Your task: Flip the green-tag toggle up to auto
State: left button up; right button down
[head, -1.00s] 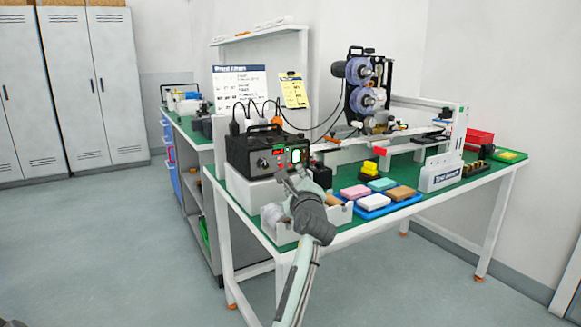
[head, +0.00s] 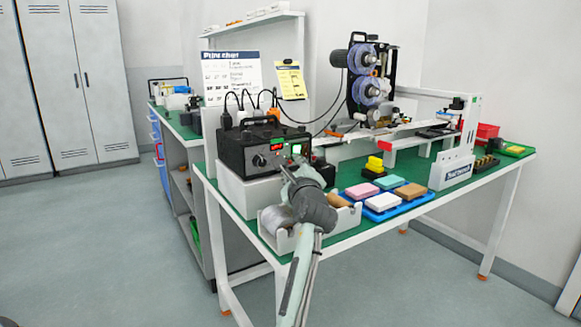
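A black control box (head: 250,150) with a knob, a red display and a lit green part (head: 296,149) stands on a white block on the green-topped bench. The toggle and its tag are too small to make out. My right gripper is not in view.
A bin with a grey roll (head: 277,220) sits at the bench's front edge beside my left arm. Colored blocks lie on a blue tray (head: 382,212) to the right. A machine with purple reels (head: 370,88) stands behind. Floor at the left is clear.

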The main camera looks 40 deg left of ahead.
pick_arm(q)
jog(key=shift+w+a, duration=0.1)
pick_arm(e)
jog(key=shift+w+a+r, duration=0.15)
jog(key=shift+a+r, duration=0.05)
pick_arm(q)
grip_shut()
jog(key=shift+r, duration=0.15)
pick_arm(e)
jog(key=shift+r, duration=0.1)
